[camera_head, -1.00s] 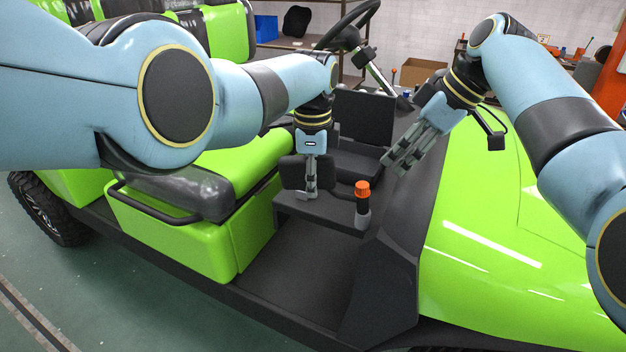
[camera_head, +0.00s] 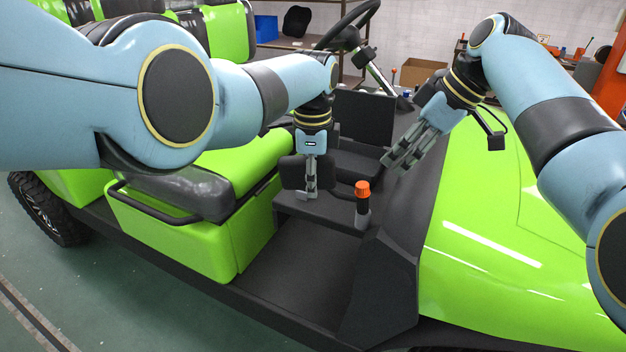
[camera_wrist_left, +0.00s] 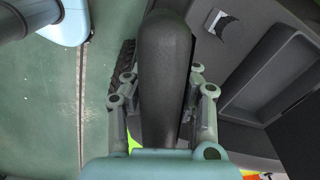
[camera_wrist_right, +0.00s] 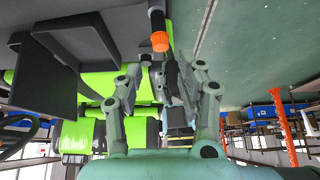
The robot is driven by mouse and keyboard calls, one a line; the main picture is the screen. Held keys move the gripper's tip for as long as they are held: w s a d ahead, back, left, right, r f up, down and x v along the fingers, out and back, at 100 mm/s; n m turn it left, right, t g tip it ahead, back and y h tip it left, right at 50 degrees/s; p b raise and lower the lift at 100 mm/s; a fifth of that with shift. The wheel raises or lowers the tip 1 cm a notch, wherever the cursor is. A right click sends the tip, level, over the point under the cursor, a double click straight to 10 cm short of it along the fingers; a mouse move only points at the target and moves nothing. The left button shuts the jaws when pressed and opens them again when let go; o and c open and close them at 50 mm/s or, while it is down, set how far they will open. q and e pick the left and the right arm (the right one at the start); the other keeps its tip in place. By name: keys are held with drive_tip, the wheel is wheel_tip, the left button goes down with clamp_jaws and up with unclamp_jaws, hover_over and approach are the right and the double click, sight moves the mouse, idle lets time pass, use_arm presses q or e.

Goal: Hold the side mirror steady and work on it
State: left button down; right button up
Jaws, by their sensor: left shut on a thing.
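The black side mirror (camera_head: 292,172) is upright in the cart's footwell area in the head view. My left gripper (camera_head: 312,190) points down and is shut on it. In the left wrist view the mirror (camera_wrist_left: 165,70) shows as a dark rounded slab between the two fingers. My right gripper (camera_head: 399,160) is open, slanting down to the left, apart from the mirror. An orange-topped tool (camera_head: 362,189) stands upright in a grey holder just right of the mirror; it also shows in the right wrist view (camera_wrist_right: 160,41). The mirror's mounting point cannot be made out.
The green seat base (camera_head: 190,232) with a black rail is at left. The green hood (camera_head: 510,240) is at right, with a black bracketed part (camera_head: 494,140) above it. The steering wheel (camera_head: 350,24) is behind. The footwell floor (camera_head: 297,270) is clear.

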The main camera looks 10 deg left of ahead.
sight(366, 185)
drive_tip(key=shift+o, duration=0.4)
drive_tip(key=a+f+m, duration=0.1)
drive_tip(key=m, duration=1.1)
drive_tip(key=a+f+m, duration=0.1)
drive_tip(key=f+m, duration=0.1)
drive_tip(key=m, duration=1)
drive_tip(key=a+f+m, duration=0.1)
drive_tip(key=m, duration=1)
drive_tip(key=shift+w+f+m+t, duration=0.2)
drive_tip(key=shift+m+t, duration=0.1)
drive_tip(key=shift+m, duration=0.1)
drive_tip(key=shift+x, duration=2)
